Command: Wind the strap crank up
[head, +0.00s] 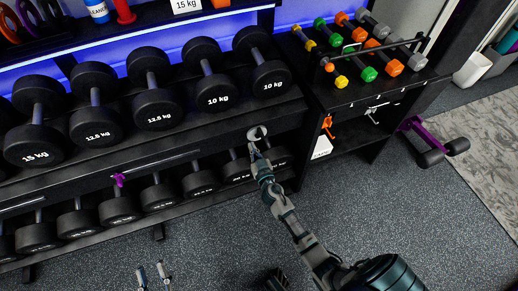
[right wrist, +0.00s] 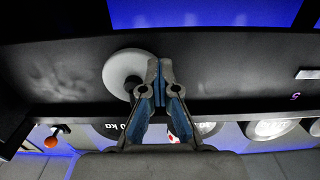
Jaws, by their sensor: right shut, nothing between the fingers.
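A pale round disc (head: 257,133), which looks like the strap crank, sits on the black front rail of the dumbbell rack. In the right wrist view the disc (right wrist: 120,68) is just left of my fingertips and partly hidden behind them. My right gripper (head: 254,146) is at the disc's lower edge, its fingers together with nothing between them. In the right wrist view the closed fingertips (right wrist: 160,82) overlap the disc's right side; I cannot tell whether they touch it. My left gripper (head: 152,274) shows only its two fingertips, apart and empty, low over the floor.
Black dumbbells (head: 152,103) fill both rack shelves. A purple knob (head: 118,179) sits on a slotted rail to the left. A side stand (head: 350,100) holds coloured small dumbbells, with orange clips (head: 327,123) hanging below.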

